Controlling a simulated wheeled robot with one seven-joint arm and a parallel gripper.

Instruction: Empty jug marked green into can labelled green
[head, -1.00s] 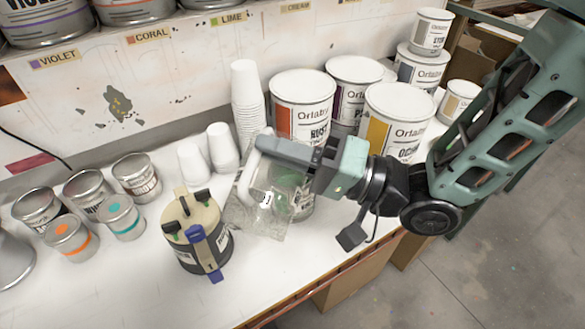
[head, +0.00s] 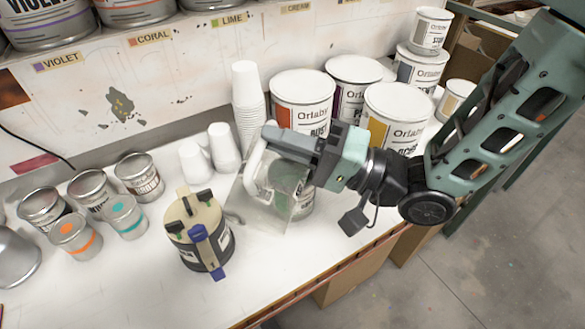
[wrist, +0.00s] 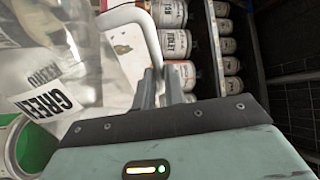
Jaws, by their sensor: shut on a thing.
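My gripper (head: 270,138) is shut on the white handle of a clear jug (head: 248,203). The jug is tilted, its body hanging to the lower left of the fingers. In the wrist view the jug (wrist: 98,88) fills the left side, and its label reads GREEN. Below and behind the jug a can (head: 306,205) stands on the bench, seen partly through the clear wall. In the wrist view the open can (wrist: 12,150) shows green inside at the lower left. I cannot read its label or tell how much the jug holds.
A cream and dark container (head: 200,235) with a blue clamp stands left of the jug. Several big paint cans (head: 302,100) and stacked white cups (head: 248,105) stand close behind. Small tins (head: 128,215) are at the left. The bench's front (head: 270,280) is clear.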

